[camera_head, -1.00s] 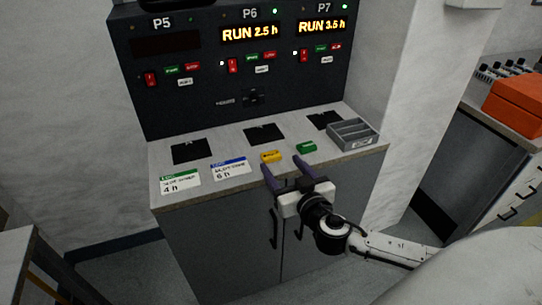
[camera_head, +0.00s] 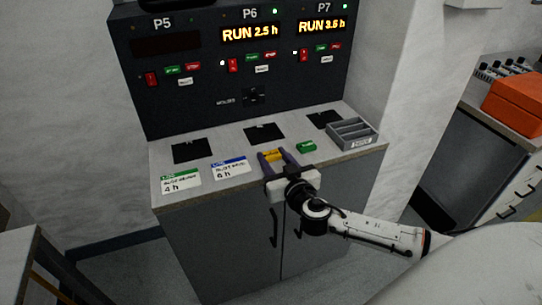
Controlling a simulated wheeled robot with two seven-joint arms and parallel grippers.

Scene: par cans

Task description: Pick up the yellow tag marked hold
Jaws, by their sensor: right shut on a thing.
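The yellow tag (camera_head: 272,155) is at the front part of the grey counter, between the blue-topped card and the green tag. My right gripper (camera_head: 274,160) reaches in from the right, its two dark purple fingers on either side of the yellow tag and shut on it. The marking on the tag is too small to read. I cannot tell whether the tag is lifted off the counter. My left gripper is not in view.
A green tag (camera_head: 306,146) lies just right of the yellow one. A grey divided tray (camera_head: 353,135) stands at the counter's right end. Two cards (camera_head: 180,181) lie on the left. Behind rises a black panel (camera_head: 240,75) with lit displays.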

